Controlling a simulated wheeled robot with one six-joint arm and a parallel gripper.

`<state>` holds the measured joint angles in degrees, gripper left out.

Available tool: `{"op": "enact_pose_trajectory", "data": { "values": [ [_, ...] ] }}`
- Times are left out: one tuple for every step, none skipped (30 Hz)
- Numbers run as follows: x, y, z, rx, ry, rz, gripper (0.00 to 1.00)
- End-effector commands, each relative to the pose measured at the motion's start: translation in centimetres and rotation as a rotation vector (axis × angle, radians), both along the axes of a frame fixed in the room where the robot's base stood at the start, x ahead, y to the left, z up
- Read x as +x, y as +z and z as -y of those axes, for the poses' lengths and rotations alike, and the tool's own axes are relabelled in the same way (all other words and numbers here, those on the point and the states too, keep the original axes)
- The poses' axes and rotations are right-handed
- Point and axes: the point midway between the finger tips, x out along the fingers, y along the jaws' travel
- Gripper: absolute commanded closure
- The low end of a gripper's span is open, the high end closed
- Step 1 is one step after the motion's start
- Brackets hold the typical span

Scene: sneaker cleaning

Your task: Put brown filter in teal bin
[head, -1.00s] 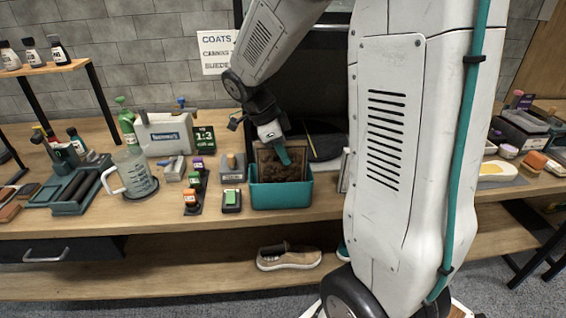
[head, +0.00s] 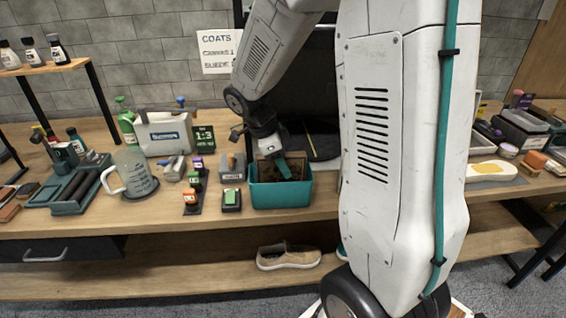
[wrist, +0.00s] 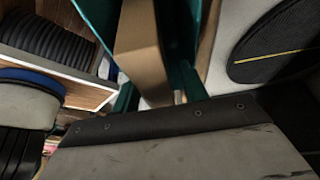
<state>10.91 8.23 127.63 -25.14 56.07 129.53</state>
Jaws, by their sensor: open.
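The teal bin (head: 281,195) stands near the front edge of the workbench, and its walls also show in the wrist view (wrist: 97,15). The brown filter (head: 267,172) is inside it, with its dark upper part showing above the rim; the bin's front wall hides the rest. In the wrist view the filter (wrist: 141,50) is a tan slab between the bin walls. My gripper (head: 286,168) points down over the bin, with a teal finger beside the filter. Its jaws are open around the filter's near end in the wrist view (wrist: 157,92).
A grey block (head: 232,167) and a green-topped block (head: 231,199) stand just left of the bin. A clear jug (head: 133,175) is farther left. A dark round mat (head: 315,142) lies behind the bin. A shoe (head: 288,257) sits on the lower shelf.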

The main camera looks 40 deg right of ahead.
Motion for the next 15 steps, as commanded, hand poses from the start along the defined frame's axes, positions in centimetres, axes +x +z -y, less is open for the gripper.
{"op": "enact_pose_trajectory", "data": {
  "values": [
    [0.1,0.3,-0.1,0.0,0.001,0.002,0.57],
    [0.2,0.6,-0.2,0.0,0.001,0.002,0.57],
    [0.3,1.0,-0.3,-0.001,0.001,0.003,0.57],
    [0.4,1.4,-0.5,0.0,0.002,0.004,0.57],
    [0.5,1.9,-0.6,0.0,0.002,0.004,0.57],
    [0.7,2.6,-0.9,-0.001,0.002,0.006,0.57],
    [0.8,3.2,-1.1,-0.001,0.002,0.005,0.57],
    [1.0,3.8,-1.3,-0.002,0.001,0.006,0.57],
    [1.2,4.7,-1.6,-0.002,0.001,0.006,0.57],
    [1.3,5.3,-1.8,0.0,0.001,0.006,0.57],
    [1.4,5.9,-2.1,0.0,0.002,0.006,0.57],
    [1.7,6.7,-2.3,0.0,0.002,0.006,0.57],
    [1.8,7.3,-2.5,-0.001,0.002,0.005,0.57],
    [1.9,7.8,-2.7,0.0,0.002,0.004,0.57],
    [2.0,8.5,-2.9,-0.001,0.003,0.005,0.57]
  ]
}}
